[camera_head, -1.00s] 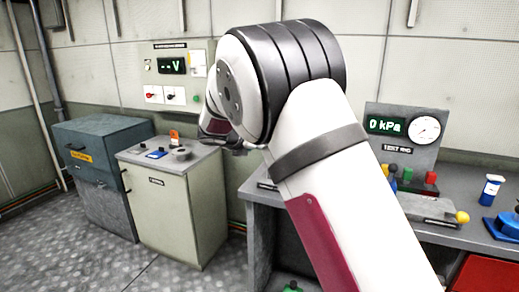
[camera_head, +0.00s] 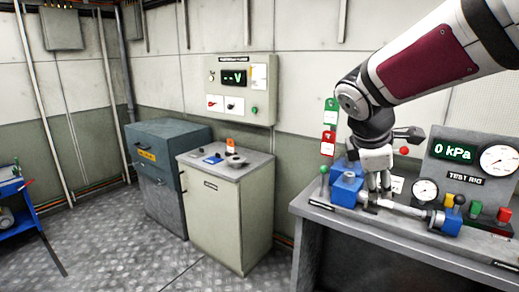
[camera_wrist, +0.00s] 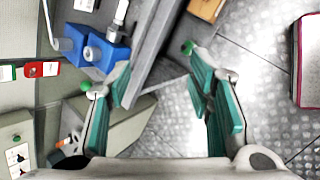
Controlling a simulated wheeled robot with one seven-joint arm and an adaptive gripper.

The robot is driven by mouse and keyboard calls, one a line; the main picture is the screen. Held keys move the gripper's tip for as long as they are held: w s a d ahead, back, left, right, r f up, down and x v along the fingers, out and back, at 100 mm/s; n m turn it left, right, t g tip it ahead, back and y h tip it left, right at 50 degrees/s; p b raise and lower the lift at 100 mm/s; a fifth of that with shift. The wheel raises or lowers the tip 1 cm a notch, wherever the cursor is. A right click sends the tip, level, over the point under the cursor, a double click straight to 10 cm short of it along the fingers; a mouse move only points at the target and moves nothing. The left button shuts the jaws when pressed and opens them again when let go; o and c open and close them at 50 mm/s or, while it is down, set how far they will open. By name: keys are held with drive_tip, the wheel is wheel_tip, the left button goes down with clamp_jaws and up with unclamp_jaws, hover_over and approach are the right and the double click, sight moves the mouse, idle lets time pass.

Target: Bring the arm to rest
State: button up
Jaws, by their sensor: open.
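My arm enters the head view from the upper right and bends down at the elbow. My gripper (camera_head: 378,195) points down over the left part of the test bench, in front of or above the blue-ended cylinder rig (camera_head: 346,190); I cannot tell the gap in this view. In the wrist view my gripper (camera_wrist: 168,88) has its two teal-padded fingers spread apart with nothing between them. The blue blocks of the rig (camera_wrist: 106,52) lie to the left of the fingers there.
The test bench (camera_head: 330,218) carries a 0 kPa panel (camera_head: 455,153) and gauges. Red and green tags (camera_head: 329,127) hang on the wall behind. A pale cabinet (camera_head: 225,210) and a dark teal cabinet (camera_head: 165,150) stand left of the bench. The floor (camera_head: 130,240) in front is clear.

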drive_tip(key=s+a+f+m+y+p, duration=0.1)
drive_tip(key=s+m, duration=0.6)
drive_tip(key=s, duration=0.7)
drive_tip(key=s+a+f+m+y, duration=0.1)
drive_tip(key=s+a+m+y, duration=0.2)
drive_tip(key=s+m, duration=0.5)
drive_tip(key=s+a, duration=0.1)
drive_tip(key=s, duration=0.5)
drive_tip(key=shift+a+f+g+y+p, duration=0.4)
